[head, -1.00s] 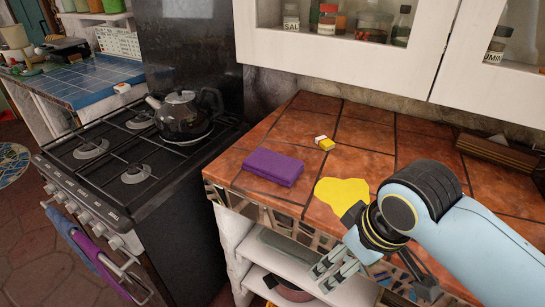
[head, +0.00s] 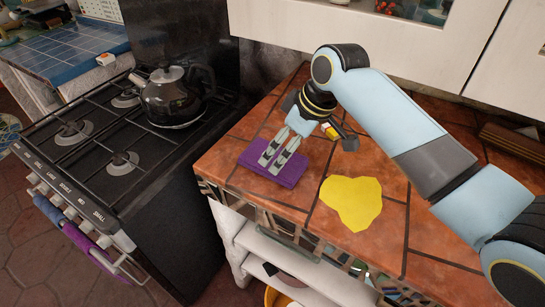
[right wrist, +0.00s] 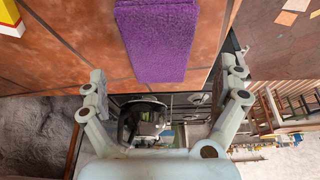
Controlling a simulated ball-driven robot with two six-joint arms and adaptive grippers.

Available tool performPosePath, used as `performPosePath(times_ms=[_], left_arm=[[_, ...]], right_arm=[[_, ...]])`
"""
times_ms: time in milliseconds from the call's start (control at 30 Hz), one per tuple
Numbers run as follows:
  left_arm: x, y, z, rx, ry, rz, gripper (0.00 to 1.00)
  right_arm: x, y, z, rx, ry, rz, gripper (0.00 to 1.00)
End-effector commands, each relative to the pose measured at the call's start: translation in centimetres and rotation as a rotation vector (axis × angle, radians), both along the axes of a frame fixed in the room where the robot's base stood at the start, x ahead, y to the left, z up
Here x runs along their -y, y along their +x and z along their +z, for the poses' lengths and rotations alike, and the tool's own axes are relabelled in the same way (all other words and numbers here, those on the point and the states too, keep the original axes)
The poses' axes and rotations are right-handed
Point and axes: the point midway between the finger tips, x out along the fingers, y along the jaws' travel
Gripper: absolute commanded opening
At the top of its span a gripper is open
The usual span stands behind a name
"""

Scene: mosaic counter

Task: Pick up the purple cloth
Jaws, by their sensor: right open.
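The purple cloth (head: 249,158) lies folded flat on the orange tiled counter, near its front left edge. My right gripper (head: 271,163) is above it in the head view, fingers pointing toward the front edge and covering part of the cloth. In the right wrist view the cloth (right wrist: 158,42) shows at the top middle, ahead of and between the spread fingers of the right gripper (right wrist: 167,78). The gripper is open and empty. Whether a fingertip touches the cloth cannot be told. My left gripper is not in view.
A flat yellow cloth (head: 351,203) lies right of the purple one. A small yellow and white item (head: 329,131) is partly hidden behind my right gripper. A dark kettle (head: 178,97) stands on the stove (head: 85,150) to the left. White cabinets hang above the counter.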

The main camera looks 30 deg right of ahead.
Motion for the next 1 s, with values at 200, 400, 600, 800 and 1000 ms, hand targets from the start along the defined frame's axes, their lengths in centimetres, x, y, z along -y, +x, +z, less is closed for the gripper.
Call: performPosePath(times_ms=[200,400,600,800,1000], left_arm=[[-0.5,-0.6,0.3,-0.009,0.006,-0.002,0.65],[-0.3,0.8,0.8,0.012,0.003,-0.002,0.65],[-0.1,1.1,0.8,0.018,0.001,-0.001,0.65],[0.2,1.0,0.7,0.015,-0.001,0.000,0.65],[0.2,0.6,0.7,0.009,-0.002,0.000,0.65]], right_arm=[[-0.5,0.8,-1.6,0.000,0.002,-0.001,1.00],[-1.2,2.0,-4.4,-0.001,0.000,-0.001,1.00],[-1.4,2.3,-5.5,0.001,-0.002,-0.001,1.00],[-1.4,2.3,-5.4,0.001,-0.002,-0.001,0.93],[-1.4,2.3,-5.4,0.001,-0.002,-0.001,0.67]])
